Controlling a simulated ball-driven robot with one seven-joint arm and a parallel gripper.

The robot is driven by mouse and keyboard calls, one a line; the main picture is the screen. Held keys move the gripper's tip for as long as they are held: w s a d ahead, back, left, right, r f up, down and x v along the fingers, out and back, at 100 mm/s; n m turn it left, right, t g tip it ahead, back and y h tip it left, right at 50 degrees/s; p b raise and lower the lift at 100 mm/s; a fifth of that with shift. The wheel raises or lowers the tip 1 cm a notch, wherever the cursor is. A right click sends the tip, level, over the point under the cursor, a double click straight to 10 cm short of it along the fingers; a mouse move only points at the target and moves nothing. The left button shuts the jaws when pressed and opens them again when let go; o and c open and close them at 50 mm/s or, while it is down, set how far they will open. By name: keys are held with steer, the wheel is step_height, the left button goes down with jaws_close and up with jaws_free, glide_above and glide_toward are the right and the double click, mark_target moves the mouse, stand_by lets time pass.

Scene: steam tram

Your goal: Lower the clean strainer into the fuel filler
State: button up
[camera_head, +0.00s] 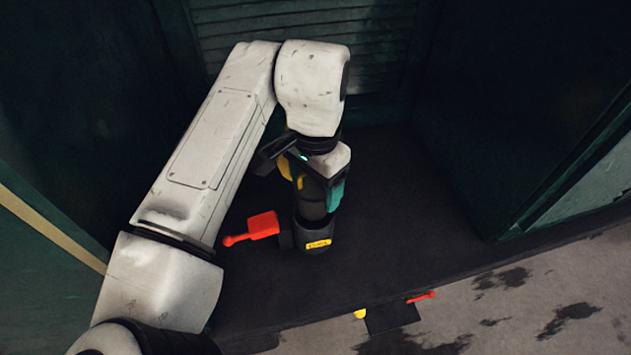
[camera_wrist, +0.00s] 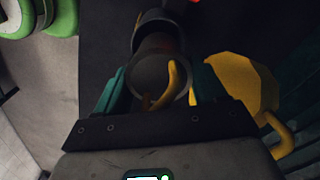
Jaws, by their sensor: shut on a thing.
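My gripper (camera_head: 322,190), with teal fingers, points down over a black fitting with a yellow label (camera_head: 318,244), which I take for the fuel filler. In the wrist view my gripper (camera_wrist: 160,90) is closed on a dark round cylinder with a curved yellow handle (camera_wrist: 172,80), which looks like the strainer. In the head view the dark cylinder (camera_head: 312,208) stands upright between the fingers, directly above or partly in the fitting. I cannot tell how deep it sits.
A red lever (camera_head: 255,228) sticks out left of the fitting. A yellow disc (camera_wrist: 240,85) with a hooked handle is close by the right finger. A black box (camera_head: 391,317) with a red lever and yellow knob is at the dark surface's front edge. Dark green walls enclose the back and sides.

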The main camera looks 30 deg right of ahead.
steer(key=shift+f+b, duration=1.05)
steer(key=shift+f, duration=1)
stand_by(1.2)
steer(key=shift+f, duration=0.4)
steer(key=shift+r, duration=0.15)
steer(key=o, duration=0.9)
steer(key=shift+o, duration=1.2)
steer(key=shift+s+f, duration=0.1)
steer(key=shift+f, duration=0.1)
steer(key=shift+c, duration=0.8)
steer(key=shift+o, duration=0.6)
